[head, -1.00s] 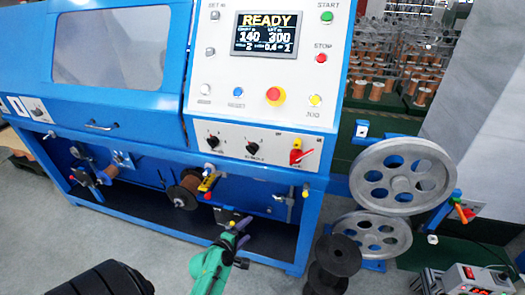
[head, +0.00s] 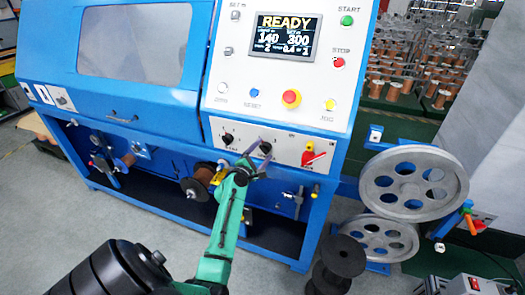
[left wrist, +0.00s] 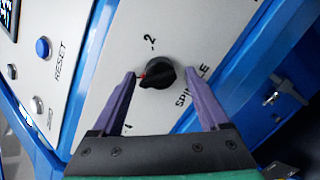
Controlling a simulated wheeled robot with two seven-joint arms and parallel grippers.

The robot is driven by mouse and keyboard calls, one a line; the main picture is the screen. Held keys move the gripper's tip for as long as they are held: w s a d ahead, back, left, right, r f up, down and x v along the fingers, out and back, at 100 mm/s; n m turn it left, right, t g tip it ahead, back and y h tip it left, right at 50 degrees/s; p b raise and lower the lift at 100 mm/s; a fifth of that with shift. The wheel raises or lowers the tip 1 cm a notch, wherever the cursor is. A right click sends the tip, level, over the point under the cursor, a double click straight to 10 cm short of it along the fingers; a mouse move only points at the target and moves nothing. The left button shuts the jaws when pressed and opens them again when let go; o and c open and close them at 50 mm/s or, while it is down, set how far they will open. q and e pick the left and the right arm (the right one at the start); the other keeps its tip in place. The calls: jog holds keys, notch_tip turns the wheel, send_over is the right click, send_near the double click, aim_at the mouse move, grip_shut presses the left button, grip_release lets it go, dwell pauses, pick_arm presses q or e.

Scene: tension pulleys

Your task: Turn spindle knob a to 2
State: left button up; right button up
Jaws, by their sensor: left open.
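The spindle knob (left wrist: 157,73) is a black round knob with a red mark on the white panel. In the left wrist view its red mark points left, between the printed 2 (left wrist: 150,43) and the 1 (left wrist: 128,127). The word SPINDLE is partly hidden by a finger, so its letter cannot be read. My left gripper (left wrist: 160,76) is open, with one purple finger on each side of the knob; contact cannot be told. In the head view the left gripper (head: 258,152) is at the right-hand black knob. My right gripper is not in view.
Another black knob (head: 227,139) lies to the left and a red switch (head: 309,156) to the right. Wire spools and two grey pulleys (head: 413,182) stand lower and right.

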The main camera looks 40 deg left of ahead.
pick_arm(q)
jog(key=shift+w, duration=0.2)
jog(key=shift+s, duration=0.1)
jog(key=c, duration=1.2)
jog(key=shift+f, duration=0.1)
